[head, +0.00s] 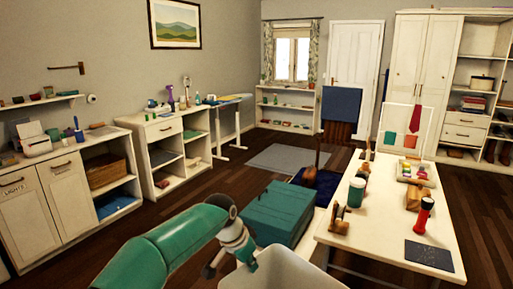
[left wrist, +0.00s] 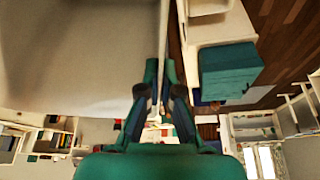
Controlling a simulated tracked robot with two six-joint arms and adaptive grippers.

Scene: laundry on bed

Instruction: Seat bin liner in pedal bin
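A pale grey, open-topped container, apparently the bin (head: 287,272), is cut off at the bottom of the head view. Its broad pale surface (left wrist: 75,60) fills the upper left of the left wrist view. I cannot tell bin from liner there. My left gripper (head: 247,262) is at the container's left rim. In the left wrist view its fingers (left wrist: 161,75) are close together, with the pale edge running down to the narrow gap between them. Whether they grip it is unclear. My right gripper is not in view.
A teal box (head: 275,212) stands just beyond the container. A white table (head: 385,235) at the right carries a red torch (head: 424,215), a dark mat (head: 428,255) and other small items. Low shelves (head: 80,180) line the left wall. Dark floor lies open between.

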